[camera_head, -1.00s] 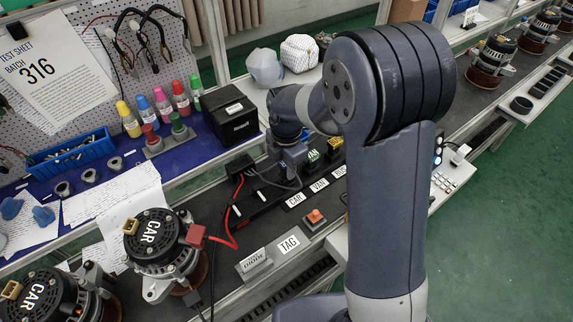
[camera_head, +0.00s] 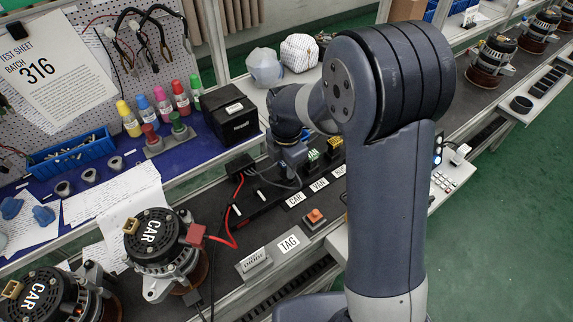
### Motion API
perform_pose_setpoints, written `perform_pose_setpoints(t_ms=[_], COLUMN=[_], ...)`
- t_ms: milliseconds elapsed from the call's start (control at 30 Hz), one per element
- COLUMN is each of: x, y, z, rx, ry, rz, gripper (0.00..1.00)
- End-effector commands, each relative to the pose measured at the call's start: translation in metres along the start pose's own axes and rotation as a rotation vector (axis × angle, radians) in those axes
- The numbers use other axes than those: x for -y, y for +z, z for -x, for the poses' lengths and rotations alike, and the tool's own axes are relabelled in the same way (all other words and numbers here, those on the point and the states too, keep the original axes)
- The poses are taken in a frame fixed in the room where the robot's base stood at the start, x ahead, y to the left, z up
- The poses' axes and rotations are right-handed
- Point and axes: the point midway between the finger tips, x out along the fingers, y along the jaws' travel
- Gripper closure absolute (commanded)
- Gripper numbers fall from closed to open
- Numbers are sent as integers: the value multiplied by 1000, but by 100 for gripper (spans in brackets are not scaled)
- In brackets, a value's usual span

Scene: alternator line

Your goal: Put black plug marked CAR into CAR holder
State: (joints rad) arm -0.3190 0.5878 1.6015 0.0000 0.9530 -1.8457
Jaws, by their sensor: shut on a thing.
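My gripper (camera_head: 291,170) is at the row of plug holders, right behind the white CAR label (camera_head: 296,199). It is shut on the black plug, which is mostly hidden by the fingers and arm, so its marking cannot be read. A grey cable loops to the left of the gripper. The CAR holder is largely hidden under the gripper; I cannot tell how deep the plug sits in it. A green plug (camera_head: 313,155) stands behind the VAN label (camera_head: 319,184), and a yellow plug (camera_head: 335,142) stands further right.
An orange button (camera_head: 315,216) and a TAG plate (camera_head: 289,242) are in front of the holders. Alternators marked CAR (camera_head: 152,238) stand at the lower left. A black box (camera_head: 232,119) and several coloured bottles (camera_head: 163,102) stand behind. My arm covers the right middle.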

Motion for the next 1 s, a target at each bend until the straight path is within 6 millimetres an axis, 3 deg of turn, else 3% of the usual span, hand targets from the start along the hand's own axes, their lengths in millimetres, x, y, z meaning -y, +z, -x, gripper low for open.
perform_pose_setpoints(t_ms=[1000], x=[0], y=[0], z=[-14], rx=[0], ry=[0], rz=[0], gripper=[98])
